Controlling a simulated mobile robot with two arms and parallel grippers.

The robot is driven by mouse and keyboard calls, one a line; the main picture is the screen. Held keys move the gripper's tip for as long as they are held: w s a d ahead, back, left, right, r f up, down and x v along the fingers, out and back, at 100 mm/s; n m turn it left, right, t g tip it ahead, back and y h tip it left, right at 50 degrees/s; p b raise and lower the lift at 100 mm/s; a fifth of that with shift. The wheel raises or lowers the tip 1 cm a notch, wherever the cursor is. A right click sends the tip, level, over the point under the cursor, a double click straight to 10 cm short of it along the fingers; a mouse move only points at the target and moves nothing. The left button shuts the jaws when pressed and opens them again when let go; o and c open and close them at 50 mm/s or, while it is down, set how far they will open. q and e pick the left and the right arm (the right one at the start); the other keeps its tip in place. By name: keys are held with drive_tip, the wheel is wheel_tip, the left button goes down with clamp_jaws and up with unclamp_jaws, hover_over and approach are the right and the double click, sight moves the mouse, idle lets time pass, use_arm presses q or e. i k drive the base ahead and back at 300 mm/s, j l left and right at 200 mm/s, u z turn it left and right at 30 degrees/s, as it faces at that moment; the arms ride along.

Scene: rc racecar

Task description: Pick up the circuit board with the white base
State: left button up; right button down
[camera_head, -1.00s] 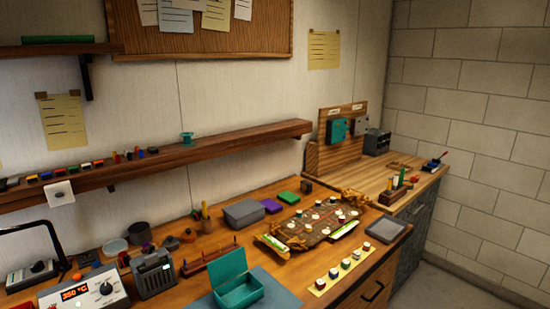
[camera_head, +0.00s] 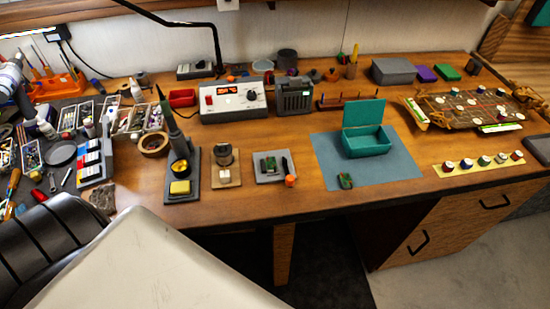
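A small green circuit board (camera_head: 268,163) lies on a pale, whitish-grey square base (camera_head: 260,178) near the front of the wooden workbench. A dark slim item and an orange-capped item are beside it on the right. Another small green board-like piece (camera_head: 345,181) lies on the blue-grey mat, in front of the open teal box; no white base shows under it. Neither of my grippers is in view.
The teal box (camera_head: 367,146) stands on the mat (camera_head: 400,172). A soldering iron stand (camera_head: 181,165) and a brown-based item (camera_head: 225,165) are left of the board. A heating station (camera_head: 233,101) stands behind. Bare wood lies between board and mat.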

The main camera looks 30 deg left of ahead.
sight(270, 163)
drive_tip(key=l+u, duration=0.4)
drive_tip(key=k+l+u, duration=0.15)
drive_tip(key=u, duration=0.3)
